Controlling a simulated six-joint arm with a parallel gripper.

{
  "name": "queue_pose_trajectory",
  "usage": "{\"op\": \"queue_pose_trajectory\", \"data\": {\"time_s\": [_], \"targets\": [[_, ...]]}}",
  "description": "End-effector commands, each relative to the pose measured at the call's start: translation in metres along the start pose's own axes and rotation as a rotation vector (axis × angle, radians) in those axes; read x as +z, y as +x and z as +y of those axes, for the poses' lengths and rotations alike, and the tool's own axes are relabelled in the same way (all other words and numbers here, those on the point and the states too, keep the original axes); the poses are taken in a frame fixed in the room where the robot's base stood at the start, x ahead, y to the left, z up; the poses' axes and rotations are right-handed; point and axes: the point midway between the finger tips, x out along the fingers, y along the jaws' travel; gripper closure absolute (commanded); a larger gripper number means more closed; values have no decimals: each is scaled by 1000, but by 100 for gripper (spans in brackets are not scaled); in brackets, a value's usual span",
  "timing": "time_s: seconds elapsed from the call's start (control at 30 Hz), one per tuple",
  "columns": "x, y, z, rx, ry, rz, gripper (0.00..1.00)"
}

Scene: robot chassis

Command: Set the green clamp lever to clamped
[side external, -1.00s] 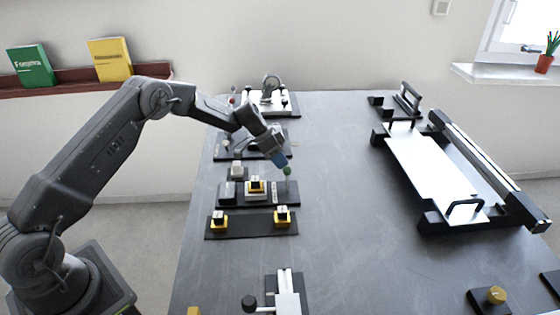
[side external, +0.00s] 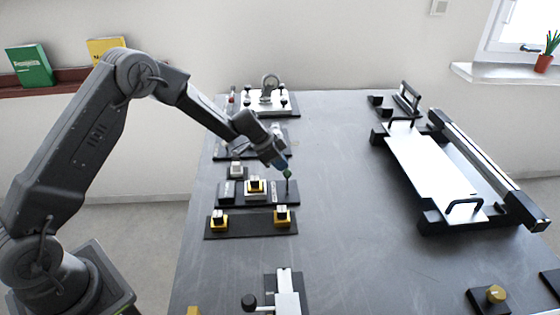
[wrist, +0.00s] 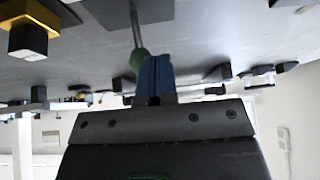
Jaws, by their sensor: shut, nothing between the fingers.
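The green clamp lever (side external: 287,175) is a thin rod with a green ball knob. It rises from the right end of a black base plate, and I cannot tell its exact tilt. In the wrist view its green knob (wrist: 139,59) and rod show just left of my blue fingertips. My gripper (side external: 284,163) is shut and empty, with its tips right at the knob in the side view. It also shows in the wrist view (wrist: 155,72), close beside the knob; I cannot tell whether they touch.
A nearer plate (side external: 250,227) bears two yellow-based blocks. Behind stands a white plate (side external: 262,107) with a ring fitting. A large white tray-like panel (side external: 430,165) lies right; the table between is clear.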

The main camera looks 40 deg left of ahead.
Motion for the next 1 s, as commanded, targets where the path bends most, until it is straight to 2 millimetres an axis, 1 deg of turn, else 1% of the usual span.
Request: {"op": "queue_pose_trajectory", "data": {"time_s": [0.03, 0.13, 0.43, 0.8, 1.0], "targets": [[-1, -1, 8, -36, 25, 0, 100], [-1, -2, 15, -47, 31, 2, 100], [-2, -3, 13, -47, 29, 3, 100], [-9, -16, 12, -47, 29, 4, 100], [-9, -16, 12, -47, 28, 4, 100]]}}
